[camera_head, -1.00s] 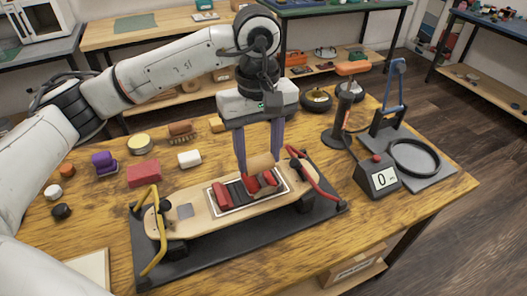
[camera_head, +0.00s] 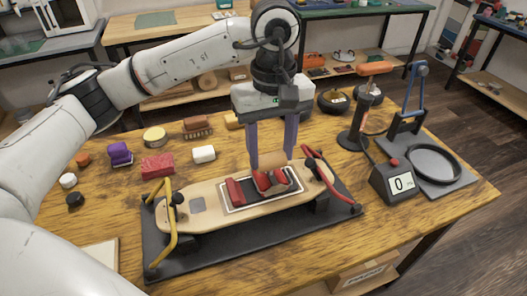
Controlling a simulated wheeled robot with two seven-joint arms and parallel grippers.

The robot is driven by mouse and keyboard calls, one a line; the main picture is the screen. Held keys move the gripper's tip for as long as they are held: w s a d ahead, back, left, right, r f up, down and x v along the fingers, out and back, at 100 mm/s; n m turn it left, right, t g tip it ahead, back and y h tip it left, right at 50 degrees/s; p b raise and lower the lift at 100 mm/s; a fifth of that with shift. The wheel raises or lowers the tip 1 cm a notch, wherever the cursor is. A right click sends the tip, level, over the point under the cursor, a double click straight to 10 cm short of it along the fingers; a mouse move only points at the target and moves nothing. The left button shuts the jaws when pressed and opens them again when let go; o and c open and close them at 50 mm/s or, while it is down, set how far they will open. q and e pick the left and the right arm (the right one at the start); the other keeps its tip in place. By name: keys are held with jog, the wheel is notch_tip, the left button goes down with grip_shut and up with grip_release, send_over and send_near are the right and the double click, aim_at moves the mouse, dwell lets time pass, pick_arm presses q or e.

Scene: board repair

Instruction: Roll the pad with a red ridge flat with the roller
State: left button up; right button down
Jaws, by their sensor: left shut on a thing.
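My left gripper (camera_head: 271,160) comes down over the middle of the skateboard deck (camera_head: 194,221), its two purple-grey fingers pointing down. It is shut on the roller (camera_head: 268,159), a tan cylinder between the fingertips. The roller is low over the pads, but I cannot tell whether it touches them. A dark panel in a white frame (camera_head: 230,208) lies on the deck. A red pad (camera_head: 235,191) is at its left end. Another red pad (camera_head: 262,181) is under the roller, partly hidden. Which pad has the raised ridge is too small to tell. My right gripper is not in view.
A yellow clamp arm (camera_head: 169,220) and a red clamp arm (camera_head: 333,185) hold the deck on a black base (camera_head: 200,255). A red block (camera_head: 158,165), white block (camera_head: 204,153) and brush (camera_head: 197,127) lie behind.

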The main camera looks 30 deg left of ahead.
pick_arm(q)
jog(key=shift+w+d+f, duration=0.15)
jog(key=shift+w+d, duration=1.2)
jog(key=shift+d, duration=0.05)
jog(key=shift+s+a+b, duration=0.5)
jog(key=shift+s+a, duration=0.5)
jog(key=shift+s, duration=0.25)
jog(key=shift+a, duration=0.1)
jog(key=shift+s+a+r+b, duration=0.2)
jog(key=shift+s+a+b, duration=0.3)
jog(key=shift+s+a, duration=0.6)
jog(key=shift+r, duration=0.15)
jog(key=shift+r+p, duration=2.25)
jog(key=shift+r, duration=1.25)
